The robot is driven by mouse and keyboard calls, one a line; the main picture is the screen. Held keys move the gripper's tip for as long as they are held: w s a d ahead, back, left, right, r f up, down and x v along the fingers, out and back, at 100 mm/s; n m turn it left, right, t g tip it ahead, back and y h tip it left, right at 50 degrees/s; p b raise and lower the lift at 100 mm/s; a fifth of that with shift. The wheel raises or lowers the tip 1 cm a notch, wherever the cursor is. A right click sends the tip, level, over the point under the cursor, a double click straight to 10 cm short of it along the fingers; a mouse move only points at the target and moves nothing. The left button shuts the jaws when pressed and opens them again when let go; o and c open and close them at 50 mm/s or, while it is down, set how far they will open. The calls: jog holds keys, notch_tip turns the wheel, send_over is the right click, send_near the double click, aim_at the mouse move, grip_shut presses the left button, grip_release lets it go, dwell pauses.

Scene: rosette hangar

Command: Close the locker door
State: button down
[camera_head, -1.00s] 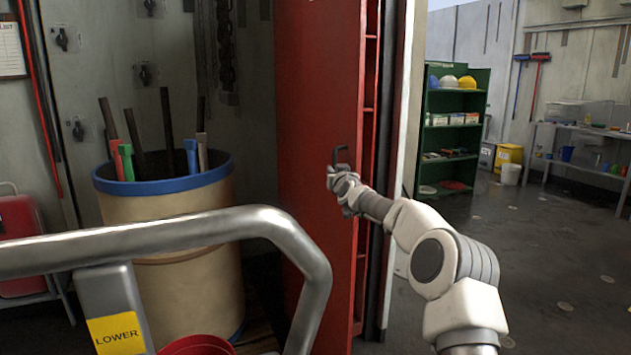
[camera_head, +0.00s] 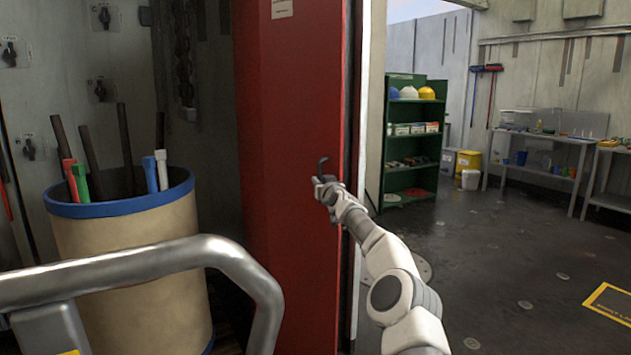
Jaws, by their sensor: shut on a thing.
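The red locker door (camera_head: 290,130) stands upright in the middle of the head view, with a small label near its top. Its dark hooked handle (camera_head: 322,165) is near the door's right edge. My gripper (camera_head: 324,183) is at the handle and shut on its lower part; the fingers hide where they meet it.
A metal rail (camera_head: 150,262) crosses the lower left, in front of a beige drum (camera_head: 125,250) holding several tools. Right of the door stand a green shelf unit (camera_head: 384,135) and a workbench (camera_head: 560,140). Open floor (camera_head: 480,250) lies at right.

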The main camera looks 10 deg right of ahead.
jog(key=shift+w+d, duration=0.2)
jog(key=shift+d, duration=0.1)
jog(key=shift+r, duration=0.1)
jog(key=c, duration=0.8)
grip_release()
jog(key=shift+c, duration=0.2)
jog(key=shift+s+a, duration=0.1)
jog(key=shift+s, duration=0.05)
jog(key=s+d+b, duration=0.1)
jog(key=s+b, duration=0.2)
jog(key=s, duration=1.4)
jog(key=shift+d, duration=0.1)
